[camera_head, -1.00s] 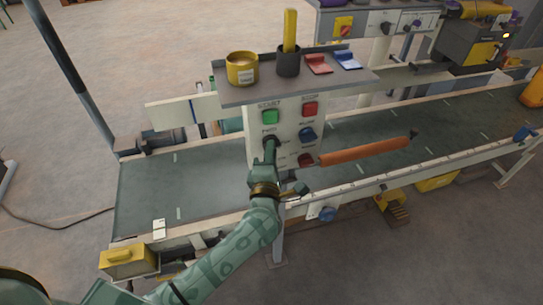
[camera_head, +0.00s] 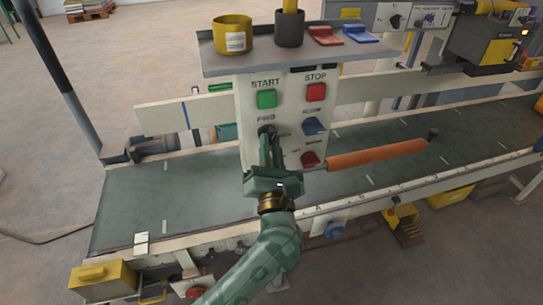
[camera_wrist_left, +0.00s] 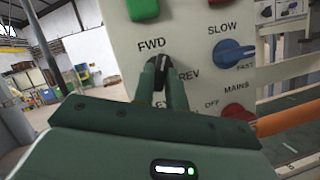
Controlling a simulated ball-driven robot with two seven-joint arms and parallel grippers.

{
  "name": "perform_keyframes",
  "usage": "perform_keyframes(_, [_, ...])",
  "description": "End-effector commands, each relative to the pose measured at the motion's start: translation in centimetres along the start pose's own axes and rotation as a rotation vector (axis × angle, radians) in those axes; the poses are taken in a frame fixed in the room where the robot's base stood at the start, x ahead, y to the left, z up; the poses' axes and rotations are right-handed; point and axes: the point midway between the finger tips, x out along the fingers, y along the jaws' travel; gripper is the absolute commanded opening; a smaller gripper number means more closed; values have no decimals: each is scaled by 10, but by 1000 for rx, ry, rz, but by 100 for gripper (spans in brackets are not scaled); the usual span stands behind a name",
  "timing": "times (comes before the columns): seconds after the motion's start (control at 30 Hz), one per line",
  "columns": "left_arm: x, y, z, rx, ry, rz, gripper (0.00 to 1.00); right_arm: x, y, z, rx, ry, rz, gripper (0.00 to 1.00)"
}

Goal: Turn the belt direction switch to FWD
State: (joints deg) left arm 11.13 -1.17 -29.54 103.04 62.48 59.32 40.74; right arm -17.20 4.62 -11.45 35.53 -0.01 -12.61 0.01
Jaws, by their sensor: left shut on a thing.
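The belt direction switch is a black knob (camera_head: 267,130) on the pale control panel, below the green START button. In the left wrist view the knob (camera_wrist_left: 162,61) has FWD printed above it and REV to its right. A pale mark shows on the knob, but the fingers partly cover it and I cannot tell for sure which label it points at. My left gripper (camera_head: 268,141) comes from below and is shut on the knob; its fingertips (camera_wrist_left: 162,72) sit on either side of it. My right gripper is not in view.
Near the knob are the green START button (camera_head: 267,99), red STOP button (camera_head: 316,92), blue speed knob (camera_head: 314,126) and red mains knob (camera_head: 311,159). An orange bar (camera_head: 378,155) extends right of the panel. A shelf with cups (camera_head: 232,34) overhangs it.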

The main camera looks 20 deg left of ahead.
Motion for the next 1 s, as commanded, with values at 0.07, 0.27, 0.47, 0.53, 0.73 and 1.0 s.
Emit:
perform_keyframes(0.07, [-3,-6,-8,-62,7,21,0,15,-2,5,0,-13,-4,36])
perform_keyframes(0.27, [-2,-7,-7,-213,8,84,0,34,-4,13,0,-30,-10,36])
perform_keyframes(0.47, [-2,-7,-5,-326,8,131,0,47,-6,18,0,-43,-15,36])
perform_keyframes(0.53, [-2,-7,-5,-356,8,144,0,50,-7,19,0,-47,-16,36])
perform_keyframes(0.73, [-1,-7,-3,-410,7,166,0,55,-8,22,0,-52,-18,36])
perform_keyframes(1.0, [-1,-6,-2,-431,8,175,0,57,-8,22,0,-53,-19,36])
